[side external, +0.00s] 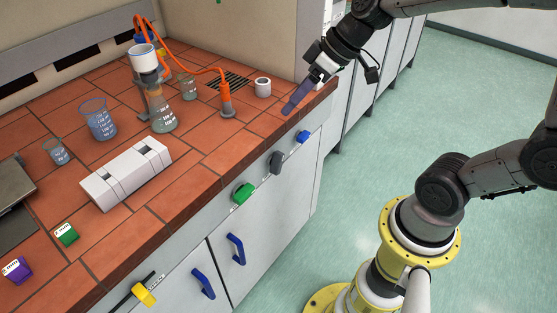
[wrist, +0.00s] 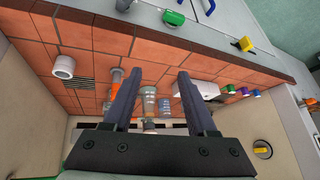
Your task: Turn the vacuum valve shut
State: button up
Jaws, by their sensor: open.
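Several valve knobs sit along the bench's front panel: a yellow one (side external: 144,294) with a black bar, a green one (side external: 242,193), a dark grey one (side external: 276,162) and a blue one (side external: 303,137). Their labels are too small to read, so I cannot tell which is the vacuum valve. In the wrist view the green knob (wrist: 174,18), grey knob (wrist: 124,5) and yellow knob (wrist: 244,45) show at the top. My gripper (side external: 291,107) is open and empty near the bench's right front corner, apart from the knobs. Its two fingers (wrist: 156,72) spread over the bench in the wrist view.
Beakers (side external: 98,120), a white cup (side external: 263,88) and a white box (side external: 126,174) stand on the tiles. Blue handles (side external: 236,249) project below the panel. The floor in front is open.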

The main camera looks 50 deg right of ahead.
jog(key=w+d+f+m, duration=0.2)
jog(key=w+d+f, duration=0.2)
jog(key=f, duration=0.3)
jog(key=m+g, duration=0.1)
jog(key=m, duration=0.1)
send_near(283, 154)
jog(key=shift+y, duration=0.3)
jog(key=x, duration=1.2)
jog(key=shift+f, duration=0.3)
grip_shut()
